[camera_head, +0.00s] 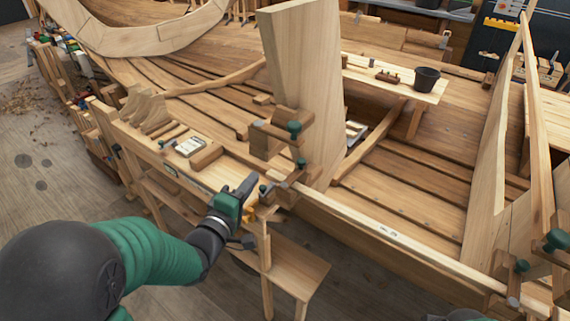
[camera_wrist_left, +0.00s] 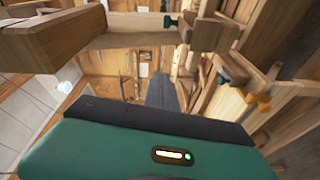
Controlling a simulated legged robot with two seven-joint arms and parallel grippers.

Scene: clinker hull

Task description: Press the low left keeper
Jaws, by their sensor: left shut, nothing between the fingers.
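The low left keeper (camera_head: 284,181) is a wooden block with dark green knobs at the foot of the tall upright plank (camera_head: 305,90). A second wooden keeper (camera_head: 276,133) with a green knob sits above it. My left gripper (camera_head: 249,181) is shut and empty, just left of the low keeper; I cannot tell whether it touches. In the left wrist view its dark fingers (camera_wrist_left: 164,92) point ahead, with wooden blocks and green knobs to the upper right. I cannot tell which block there is the low keeper. My right gripper does not show.
A wooden block (camera_head: 206,156) and a small white card (camera_head: 190,146) lie on the bench left of the keeper. A dark bucket (camera_head: 427,79) stands on a plank behind. More clamps with green knobs (camera_head: 557,240) are at the far right. A low stool (camera_head: 290,268) stands below.

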